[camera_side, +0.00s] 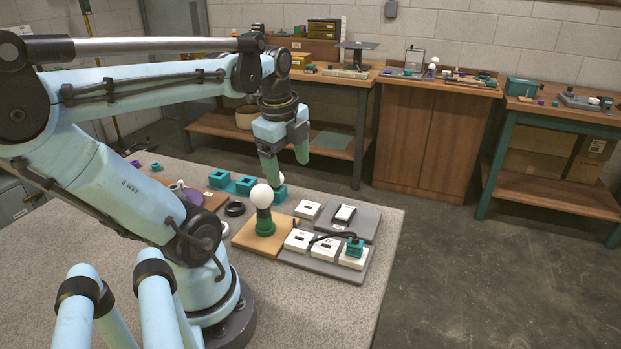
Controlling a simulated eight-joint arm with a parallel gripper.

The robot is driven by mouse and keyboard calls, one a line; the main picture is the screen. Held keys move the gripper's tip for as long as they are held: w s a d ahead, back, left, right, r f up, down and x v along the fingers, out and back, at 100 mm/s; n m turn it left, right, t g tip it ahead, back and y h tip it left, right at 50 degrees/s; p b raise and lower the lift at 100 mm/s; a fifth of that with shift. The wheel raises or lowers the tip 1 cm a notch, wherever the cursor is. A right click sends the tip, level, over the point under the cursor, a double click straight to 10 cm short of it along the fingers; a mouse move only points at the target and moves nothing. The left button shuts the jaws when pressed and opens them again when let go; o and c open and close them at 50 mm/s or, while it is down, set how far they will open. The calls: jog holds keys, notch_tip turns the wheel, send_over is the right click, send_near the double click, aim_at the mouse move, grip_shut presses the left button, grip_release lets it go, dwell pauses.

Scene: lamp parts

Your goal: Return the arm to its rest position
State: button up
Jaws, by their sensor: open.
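My gripper (286,163) hangs above the grey speckled table (340,196), pointing down, with its green-tipped fingers apart and nothing between them. The base rests on a tan wooden board (244,238). The gripper is apart from the lamp. A second white round thing shows partly behind the bulb, next to a teal block (280,191).
Teal holders (219,178), a black ring (235,208) and a purple disc (193,196) lie left of the lamp. A grey plate (318,267) with white boxes and a dark cable lies to its right. Workbenches (430,135) line the back wall.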

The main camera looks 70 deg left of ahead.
jog(key=w+d+f+n+t, duration=0.1)
jog(key=w+d+n+t, duration=0.2)
jog(key=d+n, duration=0.3)
jog(key=w+d+f+n+t+h, duration=0.1)
jog(key=w+d+n+t, duration=0.1)
jog(key=w+d+n, duration=0.4)
jog(key=d, duration=0.3)
jog(key=shift+f+t, duration=0.3)
jog(key=shift+t, duration=0.1)
